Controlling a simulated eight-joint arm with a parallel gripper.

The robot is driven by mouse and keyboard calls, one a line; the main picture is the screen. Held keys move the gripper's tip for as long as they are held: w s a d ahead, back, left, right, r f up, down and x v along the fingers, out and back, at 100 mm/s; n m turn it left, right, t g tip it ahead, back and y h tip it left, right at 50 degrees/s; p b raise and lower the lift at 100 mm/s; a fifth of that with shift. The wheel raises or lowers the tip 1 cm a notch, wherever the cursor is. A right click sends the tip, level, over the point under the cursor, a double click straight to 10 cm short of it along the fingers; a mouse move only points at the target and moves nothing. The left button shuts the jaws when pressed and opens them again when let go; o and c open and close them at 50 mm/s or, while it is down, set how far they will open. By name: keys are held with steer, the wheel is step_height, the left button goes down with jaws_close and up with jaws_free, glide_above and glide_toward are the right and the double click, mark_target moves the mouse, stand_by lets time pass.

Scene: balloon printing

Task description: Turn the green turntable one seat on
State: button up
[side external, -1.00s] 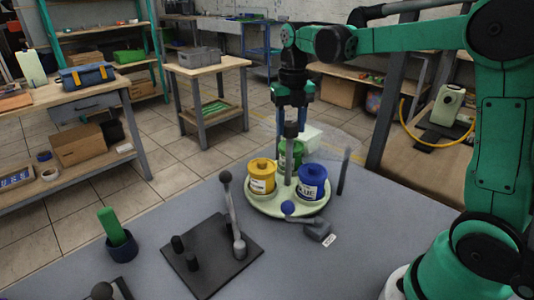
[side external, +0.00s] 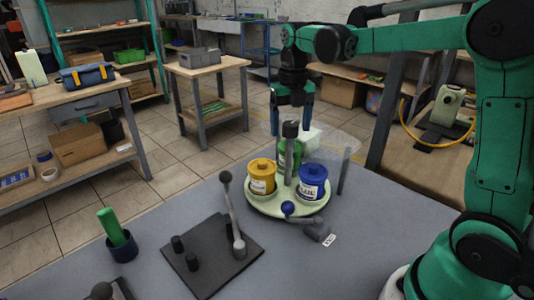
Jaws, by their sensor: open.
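The pale green turntable (side external: 278,211) stands on the grey table. It carries a yellow jar (side external: 262,178) at left, a blue jar (side external: 312,184) at right and a green jar (side external: 297,153) at the back, partly hidden by the grey centre post (side external: 290,160).
A clear panel (side external: 340,142) with a dark post (side external: 344,175) stands behind the turntable. At front left are a black plate (side external: 212,265) with an upright ball-topped lever (side external: 232,210), and a dark cup (side external: 122,246) holding a green stick.

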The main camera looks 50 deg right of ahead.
steer(key=shift+r, duration=0.1)
steer(key=shift+r, duration=2.7)
